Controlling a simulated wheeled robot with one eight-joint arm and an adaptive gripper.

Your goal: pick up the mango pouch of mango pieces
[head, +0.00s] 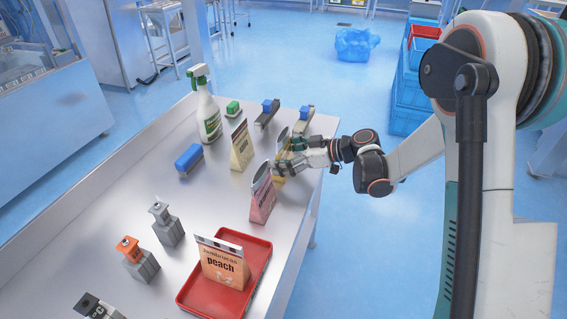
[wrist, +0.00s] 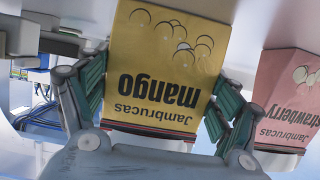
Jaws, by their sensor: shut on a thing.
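The yellow mango pouch (wrist: 172,62) fills the middle of the wrist view, upside down there, with its "Jambrucas mango" label facing the camera. My gripper (wrist: 162,92) is shut on it, one green finger along each side. In the head view my gripper (head: 290,160) is at the right part of the table, and only a yellow bit of the mango pouch (head: 280,176) shows past the fingers and the pouch in front. I cannot tell whether its base touches the table.
A pink strawberry pouch (head: 262,203) stands close beside it, also in the wrist view (wrist: 290,100). A cream pouch (head: 242,150) and spray bottle (head: 208,118) stand behind left. A peach pouch (head: 222,268) is in the red tray (head: 258,262). Brushes and dispensers stand around the metal table (head: 215,195).

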